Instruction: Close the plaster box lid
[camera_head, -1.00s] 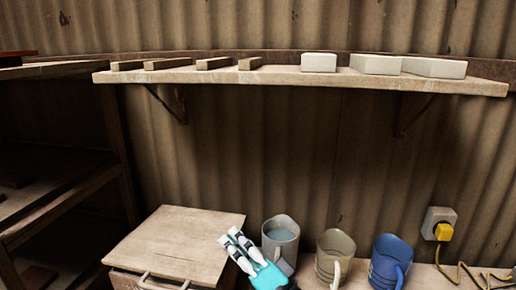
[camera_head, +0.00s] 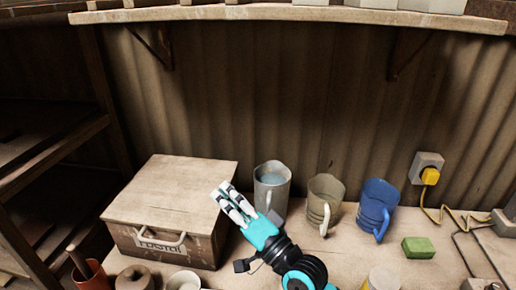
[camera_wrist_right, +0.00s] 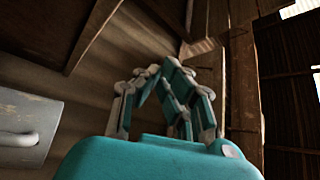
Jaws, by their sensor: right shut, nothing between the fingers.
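The plaster box (camera_head: 170,240) is a dark wooden box with a pale handle and lettering on its front, at the left of the bench in the head view. Its pale flat lid (camera_head: 172,190) lies down over the top and looks closed. My right gripper (camera_head: 222,195) is shut and empty, at or just beside the lid's right edge; I cannot tell whether it touches. The right wrist view shows its fingers (camera_wrist_right: 165,75) together, pointing up. My left gripper is not in view.
A grey mug (camera_head: 271,188), a beige mug (camera_head: 323,203) and a blue mug (camera_head: 377,208) stand right of the gripper. A green block (camera_head: 418,247) lies farther right. Several pots stand in front of the box. A shelf (camera_head: 290,13) crosses above.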

